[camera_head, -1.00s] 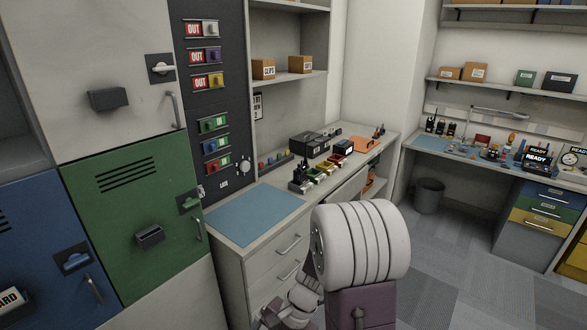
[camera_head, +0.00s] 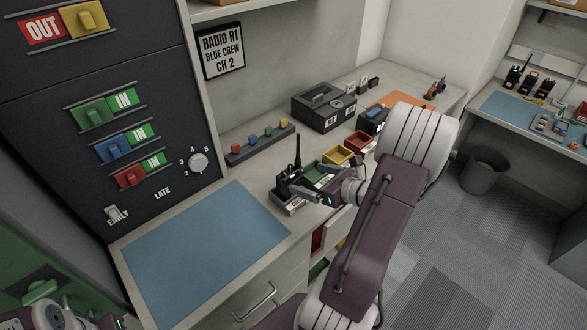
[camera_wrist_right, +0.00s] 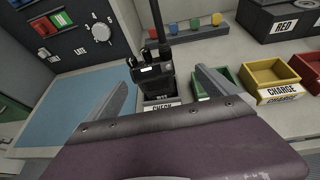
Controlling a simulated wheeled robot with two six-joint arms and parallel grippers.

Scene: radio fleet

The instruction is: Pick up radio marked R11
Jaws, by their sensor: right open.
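A black radio (camera_head: 291,178) with a tall antenna stands upright in a pale tray marked CHECK (camera_wrist_right: 160,104) on the counter. It shows large in the right wrist view (camera_wrist_right: 151,75), with knobs on top; its small lower marking is too blurred to read surely. My right gripper (camera_head: 308,194) is at the radio in the head view. In the right wrist view its two fingers (camera_wrist_right: 166,68) are apart, one on each side of the radio, with gaps visible. Part of my left arm shows at the bottom left corner; its fingers do not show.
A blue mat (camera_head: 205,255) lies left of the radio. Green, yellow (camera_head: 344,154) and red bins stand to its right. A strip with coloured knobs (camera_head: 263,142) and a black box (camera_head: 324,106) are behind. A switch panel (camera_head: 120,120) rises at the left.

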